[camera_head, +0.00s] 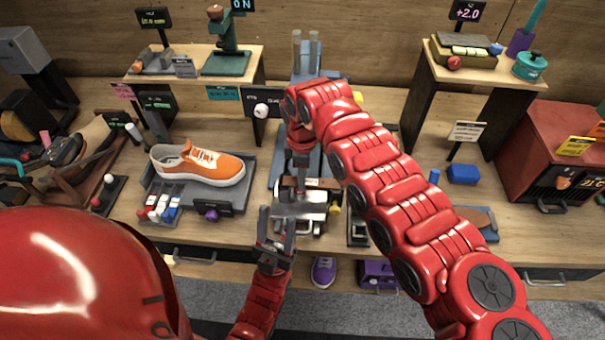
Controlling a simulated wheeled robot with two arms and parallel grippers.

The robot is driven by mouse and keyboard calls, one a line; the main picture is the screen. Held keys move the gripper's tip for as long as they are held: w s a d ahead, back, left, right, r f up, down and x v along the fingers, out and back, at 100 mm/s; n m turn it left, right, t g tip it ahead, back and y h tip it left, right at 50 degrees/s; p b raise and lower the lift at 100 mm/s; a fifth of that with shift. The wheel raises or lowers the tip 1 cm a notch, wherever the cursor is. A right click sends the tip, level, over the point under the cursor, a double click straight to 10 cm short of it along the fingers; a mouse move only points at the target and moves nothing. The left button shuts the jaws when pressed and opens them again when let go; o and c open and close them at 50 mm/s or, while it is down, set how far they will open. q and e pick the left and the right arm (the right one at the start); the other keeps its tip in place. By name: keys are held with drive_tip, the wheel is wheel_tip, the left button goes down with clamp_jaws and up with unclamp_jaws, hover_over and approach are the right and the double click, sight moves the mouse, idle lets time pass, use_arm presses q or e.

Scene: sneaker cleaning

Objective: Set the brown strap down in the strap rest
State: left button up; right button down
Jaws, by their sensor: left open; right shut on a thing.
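My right gripper (301,178) reaches down from above at the middle of the bench. It is shut on what looks like the brown strap (324,183), a small brown strip at its fingertips. The strip is just over a silver and black fixture (306,208) with a yellow knob. I cannot tell whether it touches the fixture, nor whether the fixture is the strap rest. My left gripper (276,228) is open and empty, below and left of the fixture, with its fingers pointing up. My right arm hides part of the bench behind it.
An orange sneaker (200,163) sits on a grey stand at left, above small bottles (160,207). At right are a blue block (463,174), a brown oval piece (474,217) on a blue tray, and a red oven-like box (560,150). Raised shelves stand at the back.

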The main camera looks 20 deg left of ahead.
drive_tip(key=shift+f, duration=0.2)
drive_tip(key=shift+c, duration=2.1)
unclamp_jaws()
drive_tip(key=shift+r, duration=0.1)
drive_tip(key=shift+r, duration=0.3)
wheel_tip(320, 180, up, 6)
drive_tip(key=b, duration=0.2)
drive_tip(key=shift+r+b, duration=0.15)
drive_tip(key=shift+b, duration=0.2)
drive_tip(key=shift+r, duration=0.25)
drive_tip(key=shift+s, duration=0.1)
